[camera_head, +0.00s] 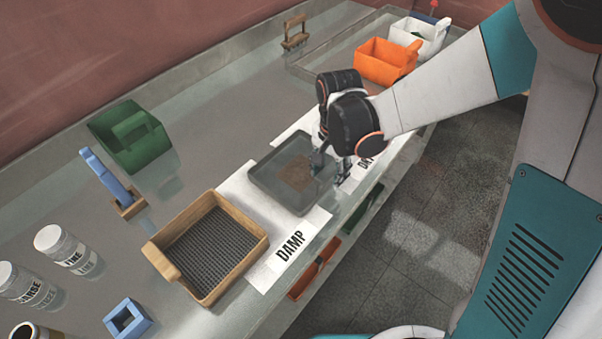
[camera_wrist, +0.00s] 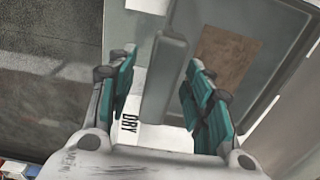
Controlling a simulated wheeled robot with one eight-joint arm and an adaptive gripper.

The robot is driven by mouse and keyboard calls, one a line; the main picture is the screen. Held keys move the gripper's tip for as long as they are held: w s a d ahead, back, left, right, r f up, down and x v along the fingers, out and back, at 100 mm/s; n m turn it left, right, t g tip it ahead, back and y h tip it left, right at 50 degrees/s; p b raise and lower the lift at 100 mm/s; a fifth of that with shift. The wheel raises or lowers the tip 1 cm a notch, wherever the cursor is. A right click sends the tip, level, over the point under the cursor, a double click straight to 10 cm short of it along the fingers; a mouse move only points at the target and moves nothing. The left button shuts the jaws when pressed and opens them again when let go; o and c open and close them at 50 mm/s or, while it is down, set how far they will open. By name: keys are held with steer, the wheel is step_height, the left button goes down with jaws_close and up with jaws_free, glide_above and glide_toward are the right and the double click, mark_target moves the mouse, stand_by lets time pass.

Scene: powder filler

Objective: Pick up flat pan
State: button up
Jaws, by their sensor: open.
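The flat pan (camera_head: 268,174) is a shallow grey tray with a brown patch inside. It lies on white paper by the front edge of the bench. In the wrist view the flat pan (camera_wrist: 212,28) fills the upper right, and its near rim lies between my fingers. My gripper (camera_head: 330,168) is over the pan's right side, pointing down. In the wrist view my gripper (camera_wrist: 160,85) is open, with one teal finger on each side of the rim. I cannot tell whether either finger touches it.
A wooden sieve (camera_head: 166,262) stands left of the pan, next to the DAMP label (camera_head: 291,246). A DRY label (camera_wrist: 129,122) lies under my gripper. Orange (camera_head: 385,62) and white (camera_head: 424,38) scoops are at the back right. A green scoop (camera_head: 130,138) stands left.

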steer(key=shift+f, duration=0.8)
steer(key=shift+r, duration=0.1)
jaws_close()
steer(key=shift+r, duration=0.1)
